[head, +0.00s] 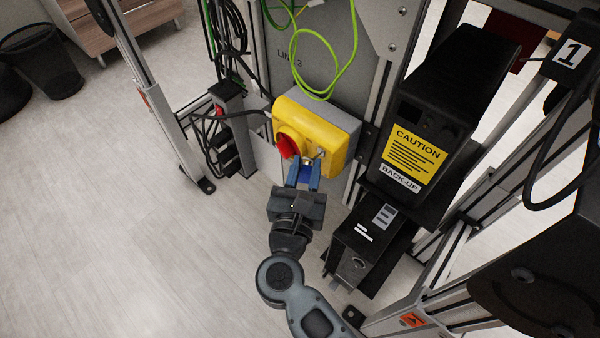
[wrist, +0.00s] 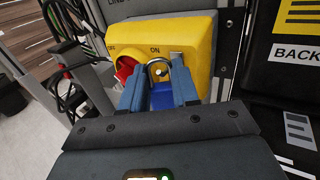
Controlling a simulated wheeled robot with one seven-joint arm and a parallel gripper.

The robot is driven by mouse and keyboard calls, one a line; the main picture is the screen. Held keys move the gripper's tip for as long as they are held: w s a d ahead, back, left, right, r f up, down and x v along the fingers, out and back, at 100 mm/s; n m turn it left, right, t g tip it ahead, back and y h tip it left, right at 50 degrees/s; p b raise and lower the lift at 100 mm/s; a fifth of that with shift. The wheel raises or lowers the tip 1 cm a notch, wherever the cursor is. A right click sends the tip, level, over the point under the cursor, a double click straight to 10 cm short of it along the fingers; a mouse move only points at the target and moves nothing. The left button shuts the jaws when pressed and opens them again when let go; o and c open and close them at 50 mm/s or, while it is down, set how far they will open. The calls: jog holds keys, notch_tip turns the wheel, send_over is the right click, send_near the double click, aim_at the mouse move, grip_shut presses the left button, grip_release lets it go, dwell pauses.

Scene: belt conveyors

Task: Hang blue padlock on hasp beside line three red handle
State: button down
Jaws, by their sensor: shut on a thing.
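A yellow switch box (head: 331,141) with a red handle (head: 287,146) is mounted on the grey panel marked LINE 3. My gripper (head: 304,177) is just below the front of this box, shut on the blue padlock (wrist: 162,97). In the wrist view the padlock's silver shackle (wrist: 158,64) points up between the gripper's blue fingers (wrist: 158,92). The shackle overlaps the metal hasp (wrist: 177,60) area right of the red handle (wrist: 124,68). I cannot tell whether the shackle passes through the hasp. The padlock's body is partly hidden between the fingers.
A black back-up unit with a yellow caution label (head: 413,155) stands right of the box, above a smaller black unit (head: 368,240). Dark cables (head: 212,137) hang at the left, and a green-yellow wire (head: 318,66) loops above. The floor (head: 130,230) at the left is clear.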

jog(key=shift+w+d+f+b, duration=0.6)
jog(key=shift+w, duration=0.15)
dwell(0.4)
jog(key=c, duration=0.8)
grip_release()
jog(key=shift+o, duration=0.2)
jog(key=shift+d, duration=0.1)
jog(key=shift+d, duration=0.1)
jog(key=s+a+p, duration=0.1)
jog(key=s, duration=0.6)
jog(key=shift+s+a, duration=0.4)
